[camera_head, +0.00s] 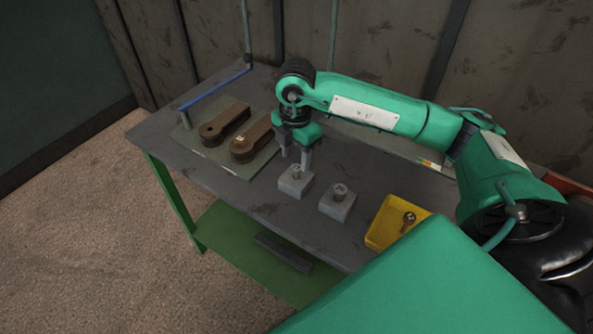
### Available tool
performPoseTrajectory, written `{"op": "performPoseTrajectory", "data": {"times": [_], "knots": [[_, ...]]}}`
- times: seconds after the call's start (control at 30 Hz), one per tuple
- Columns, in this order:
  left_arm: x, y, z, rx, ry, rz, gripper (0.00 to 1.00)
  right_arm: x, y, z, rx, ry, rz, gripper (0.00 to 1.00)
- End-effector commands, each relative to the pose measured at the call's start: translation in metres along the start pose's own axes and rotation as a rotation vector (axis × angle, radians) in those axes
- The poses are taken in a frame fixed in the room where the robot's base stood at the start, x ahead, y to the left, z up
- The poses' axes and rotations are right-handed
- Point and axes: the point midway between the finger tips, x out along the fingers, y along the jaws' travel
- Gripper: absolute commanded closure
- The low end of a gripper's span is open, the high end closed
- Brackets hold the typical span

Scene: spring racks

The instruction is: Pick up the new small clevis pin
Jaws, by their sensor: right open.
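Two small grey blocks stand near the front edge of the table, each with a pale pin upright in its top. The left block (294,184) carries one pin (296,170), and the right block (337,205) carries the other pin (340,190). I cannot tell by size or marking which is the new small clevis pin. My right gripper (295,157) points down just above the left pin, its fingers open around or just behind the pin's top. I cannot tell whether they touch it. My left gripper is not in view.
Two brown link parts (224,124) lie on a greenish plate (215,152) at the left. A yellow tray (377,236) with a small brown part (408,221) sits at the right. A blue bar (214,90) stands at the back left. The grey table (262,210) is bare between these.

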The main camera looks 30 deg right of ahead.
Motion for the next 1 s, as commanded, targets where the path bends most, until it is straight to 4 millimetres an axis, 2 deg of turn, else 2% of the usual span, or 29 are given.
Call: {"op": "performPoseTrajectory", "data": {"times": [0.13,0.3,0.57,0.83,1.0], "knots": [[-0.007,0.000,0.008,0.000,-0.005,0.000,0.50,0.021,-0.004,0.000,0.002,0.000,-0.006,0.50],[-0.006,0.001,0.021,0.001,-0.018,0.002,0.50,0.042,-0.003,0.000,0.001,0.000,-0.002,0.50],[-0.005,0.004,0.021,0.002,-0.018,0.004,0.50,0.046,-0.003,0.000,0.000,-0.001,0.000,0.50],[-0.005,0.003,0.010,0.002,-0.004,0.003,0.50,0.045,-0.003,0.000,0.000,0.000,0.000,1.00],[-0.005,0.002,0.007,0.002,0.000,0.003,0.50,0.045,-0.003,0.000,0.000,0.000,0.000,1.00]]}}
